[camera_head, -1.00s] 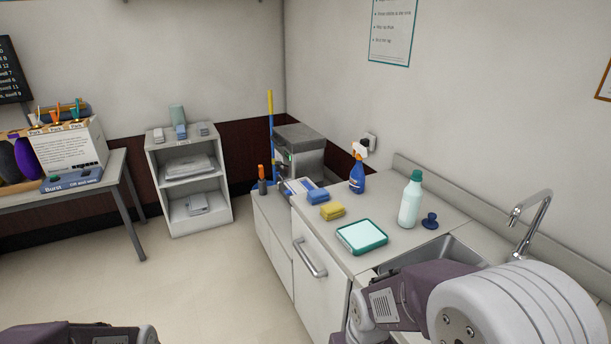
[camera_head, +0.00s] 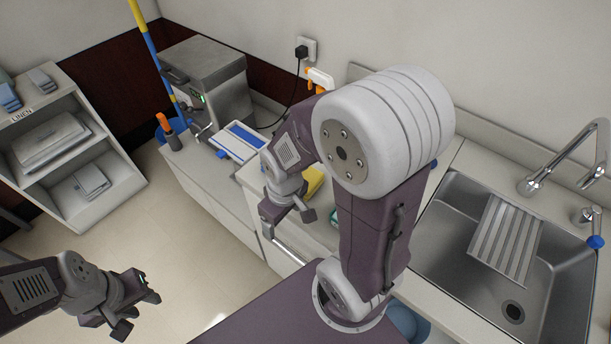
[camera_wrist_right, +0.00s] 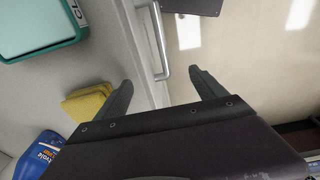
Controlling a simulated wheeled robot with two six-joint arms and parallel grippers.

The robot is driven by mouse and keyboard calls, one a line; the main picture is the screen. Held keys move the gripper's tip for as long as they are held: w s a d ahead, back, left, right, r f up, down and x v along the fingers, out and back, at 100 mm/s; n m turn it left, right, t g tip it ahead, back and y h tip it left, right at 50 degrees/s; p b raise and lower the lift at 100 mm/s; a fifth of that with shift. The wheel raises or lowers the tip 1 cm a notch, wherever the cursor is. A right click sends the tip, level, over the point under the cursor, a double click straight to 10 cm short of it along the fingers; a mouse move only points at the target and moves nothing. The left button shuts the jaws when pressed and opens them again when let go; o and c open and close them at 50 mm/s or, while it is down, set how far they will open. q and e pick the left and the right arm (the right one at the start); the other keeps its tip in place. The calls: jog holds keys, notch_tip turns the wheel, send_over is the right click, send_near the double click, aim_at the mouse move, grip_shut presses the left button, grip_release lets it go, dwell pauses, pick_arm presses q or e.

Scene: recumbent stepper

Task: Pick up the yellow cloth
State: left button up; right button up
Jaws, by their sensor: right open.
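The yellow cloth (camera_head: 314,181) lies folded on the counter in the head view, partly hidden by my right arm. It also shows in the right wrist view (camera_wrist_right: 88,103), beside the left-hand finger. My right gripper (camera_head: 287,222) is open and empty. In the wrist view its fingers (camera_wrist_right: 162,80) are apart, over the counter's front edge and the cabinet handle, with the cloth outside the gap. My left gripper (camera_head: 138,312) is open and empty over the floor at lower left.
A cabinet handle (camera_wrist_right: 160,40) sticks out below the front edge. The sink (camera_head: 470,240) is at right. A blue and white box (camera_head: 238,140) sits further back.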

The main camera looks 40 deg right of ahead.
notch_tip(320, 180, up, 2)
jog(key=w+r+n+p, duration=0.1)
jog(key=w+n+p, duration=0.15)
jog(key=n, duration=0.65)
notch_tip(320, 180, up, 5)
jog(key=n+g+p, duration=0.1)
jog(key=n+p, duration=0.9)
jog(key=p, duration=0.3)
send_over(308, 179)
jog(key=shift+a, duration=0.1)
jog(key=shift+f+m, duration=0.2)
jog(key=shift+m, duration=0.1)
notch_tip(308, 179, down, 3)
jog(key=shift+a+f, duration=0.15)
jog(key=shift+f, duration=0.05)
jog(key=shift+w+f, duration=0.1)
jog(key=shift+f, duration=0.3)
jog(key=f, duration=0.1)
jog(key=f+p, duration=0.1)
jog(key=f, duration=0.2)
jog(key=shift+d+f+p, duration=0.3)
jog(key=shift+p, duration=0.1)
jog(key=shift+f, duration=0.25)
jog(key=shift+r, duration=0.1)
jog(key=c, duration=1.5)
